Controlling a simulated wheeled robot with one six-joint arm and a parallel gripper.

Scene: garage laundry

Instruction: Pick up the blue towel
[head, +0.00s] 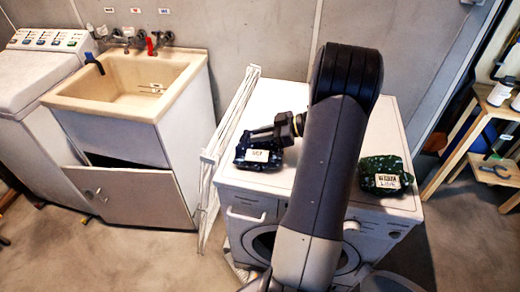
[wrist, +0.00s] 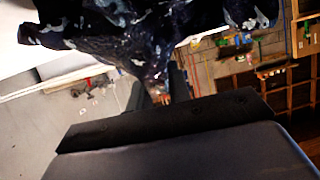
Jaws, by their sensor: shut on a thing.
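The blue towel (head: 257,158) is a dark navy folded bundle with pale flecks and a white label, at the left front of the white washing machine's top (head: 281,98). My gripper (head: 262,138) reaches it from the right and is shut on it. In the wrist view the towel (wrist: 150,32) fills the upper middle as crumpled dark cloth with light blotches. It hides most of the fingertips there. I cannot tell whether the towel still touches the machine top.
A dark green labelled towel (head: 386,176) lies at the machine's right front. A white folding rack (head: 224,150) stands against the machine's left side. Further left are a sink cabinet (head: 140,90) and another washer (head: 38,70). A wooden shelf (head: 480,140) stands at right.

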